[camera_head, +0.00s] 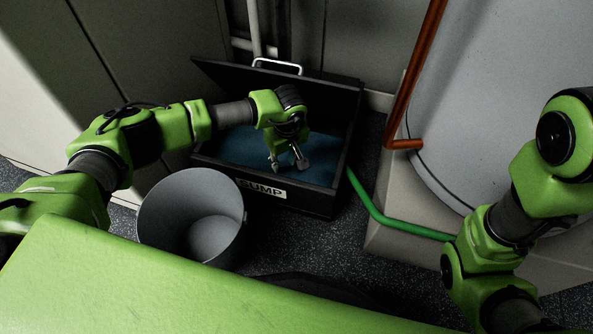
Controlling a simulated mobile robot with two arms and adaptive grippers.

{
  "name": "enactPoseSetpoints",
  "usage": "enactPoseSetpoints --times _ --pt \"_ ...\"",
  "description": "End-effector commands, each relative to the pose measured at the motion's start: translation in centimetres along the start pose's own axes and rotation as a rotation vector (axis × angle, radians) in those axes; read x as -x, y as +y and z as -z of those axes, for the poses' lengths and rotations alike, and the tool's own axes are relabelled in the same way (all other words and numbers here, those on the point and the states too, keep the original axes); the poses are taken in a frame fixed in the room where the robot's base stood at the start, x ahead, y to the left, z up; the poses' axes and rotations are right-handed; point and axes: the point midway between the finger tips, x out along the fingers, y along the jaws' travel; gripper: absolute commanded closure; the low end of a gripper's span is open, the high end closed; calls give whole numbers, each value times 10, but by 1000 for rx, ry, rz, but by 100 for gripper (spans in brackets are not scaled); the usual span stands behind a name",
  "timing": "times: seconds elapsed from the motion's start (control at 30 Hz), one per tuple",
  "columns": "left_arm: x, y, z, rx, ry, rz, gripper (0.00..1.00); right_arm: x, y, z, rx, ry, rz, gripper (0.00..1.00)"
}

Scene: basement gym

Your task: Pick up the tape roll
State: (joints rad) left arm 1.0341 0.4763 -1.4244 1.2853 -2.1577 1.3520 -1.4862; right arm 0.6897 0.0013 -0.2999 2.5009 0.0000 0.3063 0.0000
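My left gripper (287,164) points down into an open black box (300,203) labelled "SUMP". Its two fingers are spread apart, over the blue floor (235,152) of the box. A small grey rounded shape shows at the right fingertip, and I cannot tell whether it is part of the finger or a separate thing. I cannot make out a tape roll for certain, and the gripper and wrist hide part of the box. My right arm stands at the right edge, and its gripper is out of the picture.
A grey bucket (165,222), empty as far as I see, stands in front of the box at left. A green hose (385,218) runs right of the box. A copper pipe (414,75) and a large pale tank (490,90) stand at right. The box's raised lid (325,92) is behind the gripper.

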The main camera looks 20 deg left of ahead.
Motion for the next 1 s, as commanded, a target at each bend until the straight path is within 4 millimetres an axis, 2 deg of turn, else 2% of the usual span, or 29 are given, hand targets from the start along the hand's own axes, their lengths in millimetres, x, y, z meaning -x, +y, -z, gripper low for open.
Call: enactPoseSetpoints --times 0.17,0.5,0.77,0.8,0.9,1.0 --pt "-13 1 -1 2 -2 -2 72 9 -3 5 1 5 2 100" --pt "-55 0 -3 4 -3 -2 72 45 -10 17 1 4 2 100" --pt "-55 1 -2 4 -3 -3 72 44 -10 17 0 4 2 100" --pt "-55 1 -2 4 -3 -3 74 44 -10 17 0 4 3 100" --pt "-55 1 -2 4 -3 -3 100 44 -10 17 0 4 3 100" --pt "-55 1 -2 4 -3 -3 100 44 -10 17 0 4 3 100"
